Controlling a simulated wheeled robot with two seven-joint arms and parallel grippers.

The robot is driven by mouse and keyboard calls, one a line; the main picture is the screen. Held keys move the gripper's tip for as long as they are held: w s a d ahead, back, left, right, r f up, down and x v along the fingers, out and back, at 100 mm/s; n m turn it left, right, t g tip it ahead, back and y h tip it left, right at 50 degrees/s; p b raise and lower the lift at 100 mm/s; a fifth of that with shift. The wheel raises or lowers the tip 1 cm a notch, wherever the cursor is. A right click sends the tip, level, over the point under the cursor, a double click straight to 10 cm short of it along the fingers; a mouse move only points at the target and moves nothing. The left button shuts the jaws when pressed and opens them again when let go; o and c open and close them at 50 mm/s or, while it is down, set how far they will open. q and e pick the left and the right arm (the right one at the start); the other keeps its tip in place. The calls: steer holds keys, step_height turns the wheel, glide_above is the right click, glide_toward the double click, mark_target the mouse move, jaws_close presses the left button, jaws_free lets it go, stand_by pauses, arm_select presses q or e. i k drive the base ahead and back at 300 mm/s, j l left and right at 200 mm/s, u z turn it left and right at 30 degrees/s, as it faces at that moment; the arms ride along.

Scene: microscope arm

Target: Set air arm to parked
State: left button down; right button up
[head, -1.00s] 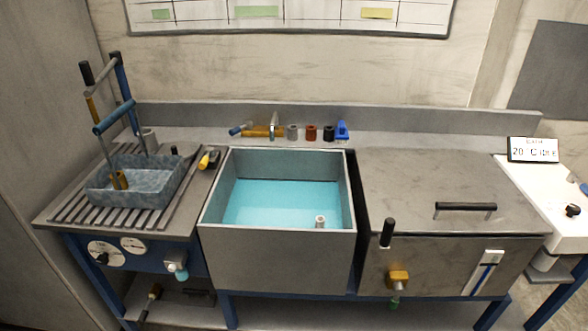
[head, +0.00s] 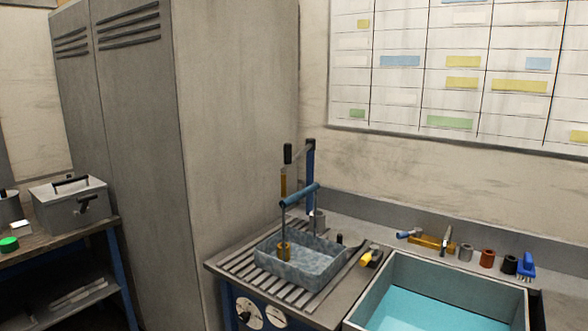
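What looks like the air arm stands behind the slatted draining board at the left of the sink. It has an upright blue post (head: 311,180) with a dark top. A thin upper link runs left from the post to a black handle (head: 288,153), with a brass-coloured rod (head: 284,181) hanging below it. A thicker blue bar (head: 300,194) slopes lower down, and a thin rod drops from it to a brass piece (head: 283,251) in a mottled blue-grey basin (head: 318,270). I cannot tell how these parts join. Neither of my grippers is in view.
The sink (head: 425,300) holds turquoise water at the lower right. A yellow-and-black tool (head: 370,258) lies by its left edge. Small cylinders and a blue brush (head: 526,266) line the back ledge. A tall grey cabinet (head: 225,130) stands left; a bench with a grey metal box (head: 70,205) is farther left.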

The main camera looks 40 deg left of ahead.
mark_target(289, 162)
steer(key=u, duration=1.2)
steer(key=k+j, duration=0.1)
steer(key=k, duration=0.15)
steer(key=z, duration=0.05)
